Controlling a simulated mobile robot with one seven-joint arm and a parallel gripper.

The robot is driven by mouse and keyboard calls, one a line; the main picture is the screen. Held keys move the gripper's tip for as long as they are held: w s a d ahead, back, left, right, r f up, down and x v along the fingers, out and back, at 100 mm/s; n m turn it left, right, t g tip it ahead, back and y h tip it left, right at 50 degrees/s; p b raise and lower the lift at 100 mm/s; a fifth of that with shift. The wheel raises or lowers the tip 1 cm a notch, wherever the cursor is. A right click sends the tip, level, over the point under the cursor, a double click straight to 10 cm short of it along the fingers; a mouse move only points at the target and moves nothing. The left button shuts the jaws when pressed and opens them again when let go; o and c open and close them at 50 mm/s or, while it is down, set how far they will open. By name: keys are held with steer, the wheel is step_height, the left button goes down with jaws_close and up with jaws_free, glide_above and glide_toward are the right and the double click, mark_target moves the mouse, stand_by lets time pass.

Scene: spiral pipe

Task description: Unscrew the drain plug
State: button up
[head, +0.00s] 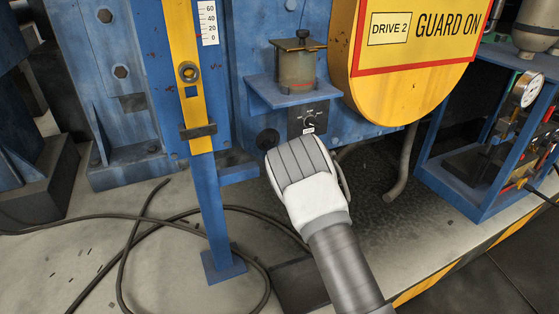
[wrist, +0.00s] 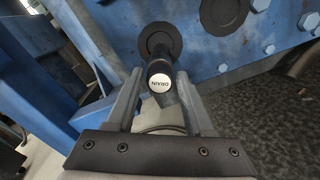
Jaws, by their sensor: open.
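The drain plug (wrist: 159,78) is a dark cylinder with a white end face marked "DRAIN". It sticks out of a round dark flange (wrist: 160,40) on the blue machine wall. My gripper (wrist: 158,76) is open, with one finger on each side of the plug's outer end. I cannot tell whether either finger touches it. In the head view, my arm's white and grey wrist covers my fingertips and most of the plug area. A dark round knob-like part (head: 267,139) shows just left of my wrist; I cannot tell if it is the plug or its flange.
A blue post (head: 212,200) stands left of my arm. A brass-coloured pot (head: 297,66) sits on a blue shelf above a small dial box (head: 308,118). The yellow guard (head: 400,80) hangs at upper right. Loose black cables (head: 130,245) lie on the floor.

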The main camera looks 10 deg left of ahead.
steer(key=m, duration=3)
